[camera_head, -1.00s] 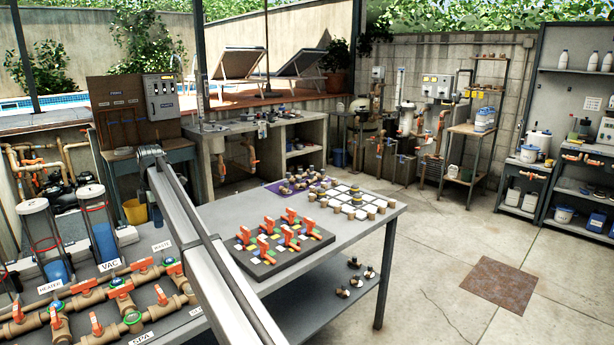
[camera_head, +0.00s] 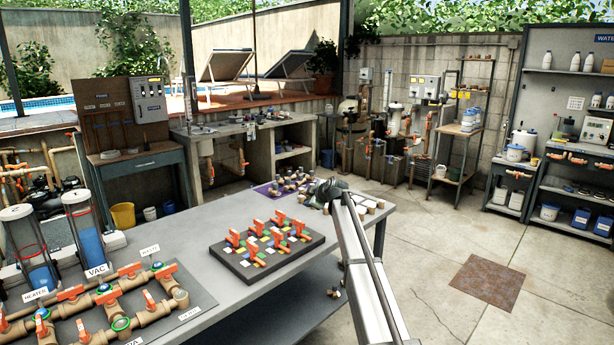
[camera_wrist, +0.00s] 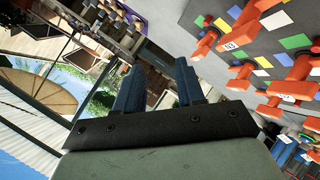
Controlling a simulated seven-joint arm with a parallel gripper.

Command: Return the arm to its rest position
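My arm (camera_head: 362,265) rises from the bottom of the head view, right of the middle, and reaches over the table's right end. Its far end is dark and small there, and the fingers cannot be made out. In the wrist view my gripper (camera_wrist: 158,85) shows two blue-grey fingers standing apart. Nothing shows between them, so it is open and empty. The wrist view is strongly tilted, with the dark board (camera_wrist: 200,20) and its orange valve handles at upper right, apart from the fingers.
The grey table (camera_head: 200,230) carries a dark board (camera_head: 265,262) with orange handles, a purple mat (camera_head: 266,190) with small pieces, and pipes with orange valves (camera_head: 120,300). Open floor (camera_head: 430,240) lies right.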

